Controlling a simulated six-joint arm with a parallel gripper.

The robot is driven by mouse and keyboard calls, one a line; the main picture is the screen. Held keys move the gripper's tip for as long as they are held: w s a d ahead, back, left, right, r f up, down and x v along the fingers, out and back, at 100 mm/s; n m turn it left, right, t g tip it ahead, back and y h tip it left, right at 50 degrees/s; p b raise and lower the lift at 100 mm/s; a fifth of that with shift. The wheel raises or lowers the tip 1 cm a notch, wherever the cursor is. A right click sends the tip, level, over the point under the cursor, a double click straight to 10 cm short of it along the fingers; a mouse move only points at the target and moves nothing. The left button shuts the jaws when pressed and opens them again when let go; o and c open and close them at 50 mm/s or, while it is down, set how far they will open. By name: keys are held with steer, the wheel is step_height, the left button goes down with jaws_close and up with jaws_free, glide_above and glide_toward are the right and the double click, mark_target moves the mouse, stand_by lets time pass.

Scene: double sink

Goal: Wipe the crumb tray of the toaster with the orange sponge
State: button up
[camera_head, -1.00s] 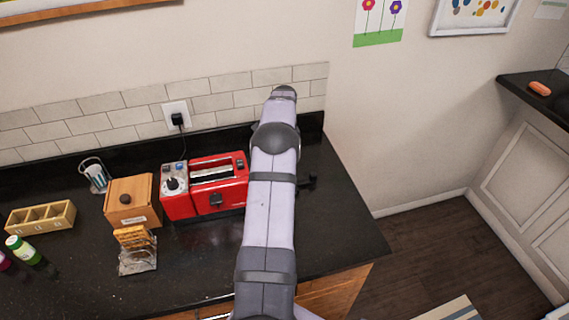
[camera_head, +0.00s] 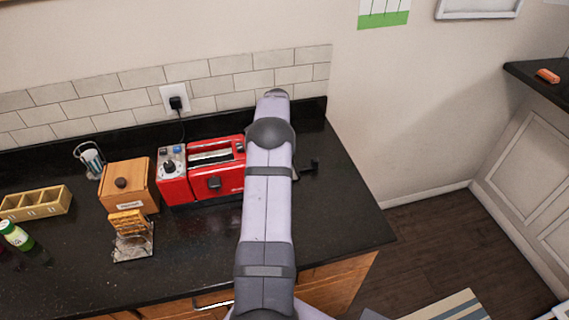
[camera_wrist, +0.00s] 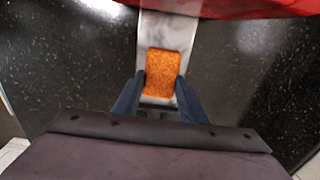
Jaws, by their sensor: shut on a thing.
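The red toaster (camera_head: 215,167) stands on the dark counter against the tiled wall; my arm hides its right end in the head view. In the wrist view a red edge of it (camera_wrist: 235,8) crosses the top. The silvery crumb tray (camera_wrist: 168,28) sticks out from under that edge toward me. The orange sponge (camera_wrist: 162,70) is between the two fingers of my gripper (camera_wrist: 160,88), which is shut on it. The sponge is over the tray; I cannot tell whether it presses on it. In the head view my arm hides the sponge and tray.
Left of the toaster stand a wooden box (camera_head: 130,190), a rack with toast (camera_head: 130,243), a glass holder (camera_head: 90,158) and a divided tray (camera_head: 36,205). A plug (camera_head: 176,103) with a cord is behind. An orange item (camera_head: 547,76) lies on the far right ledge. The counter front is clear.

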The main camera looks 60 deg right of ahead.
steer(key=w+a, duration=0.3)
steer(key=shift+f+b, duration=0.1)
steer(key=shift+b, duration=0.25)
steer(key=shift+s+d+p, duration=0.6)
steer(key=shift+s+d, duration=1.8)
steer(key=shift+s, duration=0.05)
step_height(320, 180, up, 3)
steer(key=shift+d+f+p, duration=0.1)
steer(key=shift+f+p, duration=0.05)
steer(key=shift+p, duration=0.5)
steer(key=shift+r+p, duration=1.95)
steer(key=shift+r, duration=0.85)
steer(key=shift+w+a, duration=0.1)
steer(key=shift+a, duration=0.1)
